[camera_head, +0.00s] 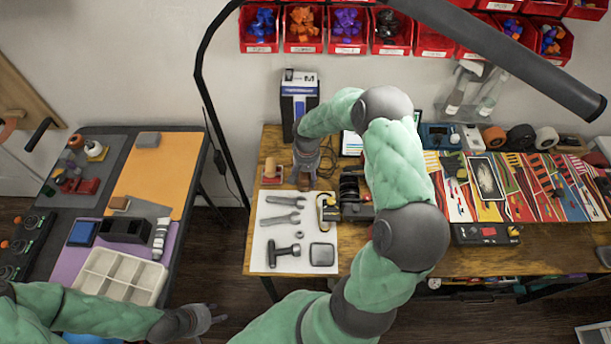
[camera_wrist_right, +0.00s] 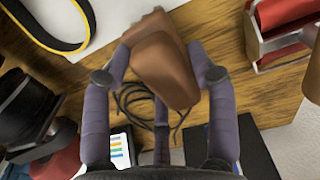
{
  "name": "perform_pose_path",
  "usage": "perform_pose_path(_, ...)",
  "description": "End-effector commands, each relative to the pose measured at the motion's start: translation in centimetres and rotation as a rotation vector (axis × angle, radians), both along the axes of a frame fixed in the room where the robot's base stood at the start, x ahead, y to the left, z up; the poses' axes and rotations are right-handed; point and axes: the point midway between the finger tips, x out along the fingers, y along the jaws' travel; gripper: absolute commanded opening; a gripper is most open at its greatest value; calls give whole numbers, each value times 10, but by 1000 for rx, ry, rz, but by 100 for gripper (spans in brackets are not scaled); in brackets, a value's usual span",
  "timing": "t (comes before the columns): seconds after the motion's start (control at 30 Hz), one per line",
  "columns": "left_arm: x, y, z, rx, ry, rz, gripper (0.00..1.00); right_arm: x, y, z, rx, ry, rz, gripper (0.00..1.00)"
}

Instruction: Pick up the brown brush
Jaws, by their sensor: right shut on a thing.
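The brown brush (camera_wrist_right: 165,65) is between the purple-grey fingers of my right gripper (camera_wrist_right: 168,75) in the right wrist view, held close over the wooden bench. In the head view my right gripper (camera_head: 306,168) is at the left back part of the bench, shut on the brush (camera_head: 304,182), which is mostly hidden by the gripper. The wrist view does not clearly show whether the brush touches the bench. My left gripper (camera_head: 212,314) is low at the left, over the dark floor, with its fingers apart and empty.
A white sheet (camera_head: 272,224) with wrenches and a hammer lies in front of the brush. A red holder (camera_head: 272,180) stands close left, a blue-white box (camera_head: 299,95) behind. A black coiled cable (camera_wrist_right: 150,112) lies beneath the gripper. A lamp arm (camera_head: 205,80) rises left of the bench.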

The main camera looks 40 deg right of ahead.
Motion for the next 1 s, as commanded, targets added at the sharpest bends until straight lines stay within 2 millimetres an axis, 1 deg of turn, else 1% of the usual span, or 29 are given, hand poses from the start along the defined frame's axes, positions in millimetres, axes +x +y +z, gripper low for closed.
perform_pose_path(0.17, 0, 0, 5, 0, 0, 0, 40, 1, 0, 13, -1, -1, 0, 25)
perform_pose_path(0.3, 0, 0, 14, 0, 0, 0, 40, 1, -1, 33, -2, -3, 1, 25)
perform_pose_path(0.33, 0, 0, 15, 0, 0, 0, 40, -1, 1, 38, -2, -2, 1, 25)
perform_pose_path(0.43, 0, 0, 20, 0, 0, 0, 40, -14, 10, 55, -2, -2, 1, 25)
perform_pose_path(0.63, 0, 0, 33, 0, 0, 0, 40, -42, 32, 98, -3, -4, 1, 25)
perform_pose_path(0.7, 0, 0, 35, 0, 0, 0, 40, -56, 43, 102, -1, -1, 2, 25)
perform_pose_path(0.8, 0, 0, 38, 0, 0, 0, 40, -71, 55, 110, -1, -2, 2, 25)
perform_pose_path(1.0, 0, 0, 43, 0, 0, 0, 40, -95, 74, 123, -2, -2, 1, 25)
